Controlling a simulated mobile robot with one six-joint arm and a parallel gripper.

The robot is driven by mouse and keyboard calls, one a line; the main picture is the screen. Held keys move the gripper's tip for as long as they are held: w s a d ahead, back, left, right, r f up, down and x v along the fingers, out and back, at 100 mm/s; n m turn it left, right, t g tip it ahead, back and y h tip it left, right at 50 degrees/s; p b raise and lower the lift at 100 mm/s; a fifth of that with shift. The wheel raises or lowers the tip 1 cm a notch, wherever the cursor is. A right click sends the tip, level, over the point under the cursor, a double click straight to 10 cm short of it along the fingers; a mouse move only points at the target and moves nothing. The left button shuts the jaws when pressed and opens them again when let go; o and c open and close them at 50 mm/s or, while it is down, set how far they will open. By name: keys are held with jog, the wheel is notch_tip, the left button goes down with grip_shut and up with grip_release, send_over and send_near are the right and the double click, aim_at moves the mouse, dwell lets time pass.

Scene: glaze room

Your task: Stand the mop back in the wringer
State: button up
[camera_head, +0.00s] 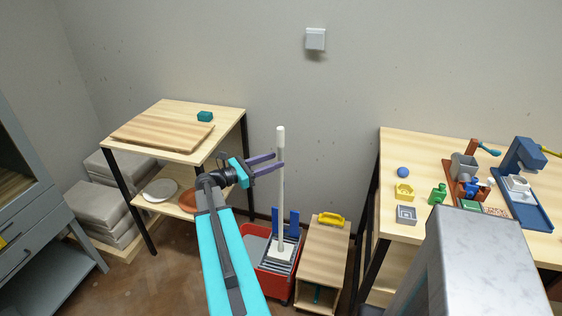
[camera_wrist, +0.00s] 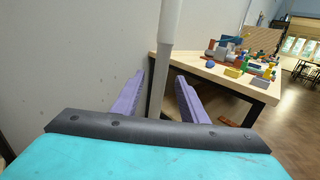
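The mop (camera_head: 281,195) stands upright, with a long white handle and a pale, flat head (camera_head: 281,250) low down at the wringer. The wringer, with blue uprights (camera_head: 293,222) and a dark grated part, sits on a red bucket (camera_head: 268,282) on the floor. How the mop's head is seated is hard to tell. My gripper (camera_head: 280,160), with purple fingers, is at the upper part of the handle. In the wrist view the handle (camera_wrist: 168,40) passes between the open fingers (camera_wrist: 160,75), with a gap on each side.
A small wooden cabinet (camera_head: 322,262) with a yellow item (camera_head: 331,219) on top stands right of the bucket. A wooden table (camera_head: 400,235) with tools is farther right. A wooden shelf (camera_head: 225,118) stands at left. The wall is close behind.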

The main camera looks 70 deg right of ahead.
jog(key=b+v, duration=0.1)
jog(key=v, duration=0.5)
jog(key=shift+a, duration=0.2)
jog(key=shift+w, duration=0.2)
